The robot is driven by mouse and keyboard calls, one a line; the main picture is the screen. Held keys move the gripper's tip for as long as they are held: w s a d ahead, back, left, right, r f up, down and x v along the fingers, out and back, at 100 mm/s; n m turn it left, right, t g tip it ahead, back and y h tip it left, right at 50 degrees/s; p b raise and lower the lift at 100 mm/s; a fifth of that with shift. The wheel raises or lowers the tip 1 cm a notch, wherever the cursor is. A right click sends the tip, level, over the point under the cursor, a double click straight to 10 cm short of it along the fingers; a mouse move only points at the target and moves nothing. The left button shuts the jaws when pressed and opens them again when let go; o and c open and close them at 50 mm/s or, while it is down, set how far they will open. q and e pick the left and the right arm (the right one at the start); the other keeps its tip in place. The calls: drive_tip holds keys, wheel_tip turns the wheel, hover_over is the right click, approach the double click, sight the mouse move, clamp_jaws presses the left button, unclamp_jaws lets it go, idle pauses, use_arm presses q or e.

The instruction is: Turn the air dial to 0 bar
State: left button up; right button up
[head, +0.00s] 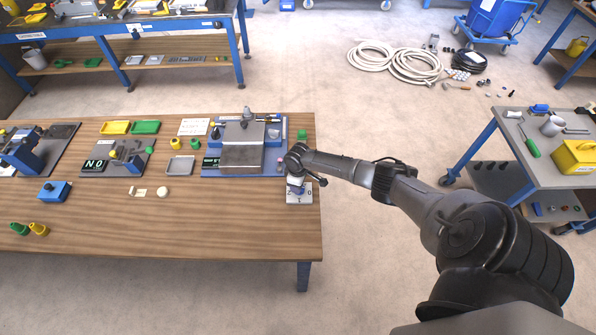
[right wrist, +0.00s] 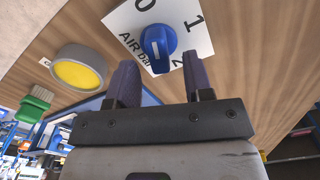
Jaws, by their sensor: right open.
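The air dial is a blue knob (right wrist: 158,42) on a white plate (right wrist: 192,25) printed "AIR bar" with 0, 1 and 2, in the right wrist view. Which number the knob points to is not clear. The gripper also shows in the head view (head: 296,183), above the plate. My left gripper is not in view.
A disperser base with a grey plate (head: 241,157) stands left of the arm on the wooden table (head: 230,220). The table front is mostly clear.

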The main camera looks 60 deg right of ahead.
wheel_tip(320, 180, up, 12)
idle(0.4)
idle(0.7)
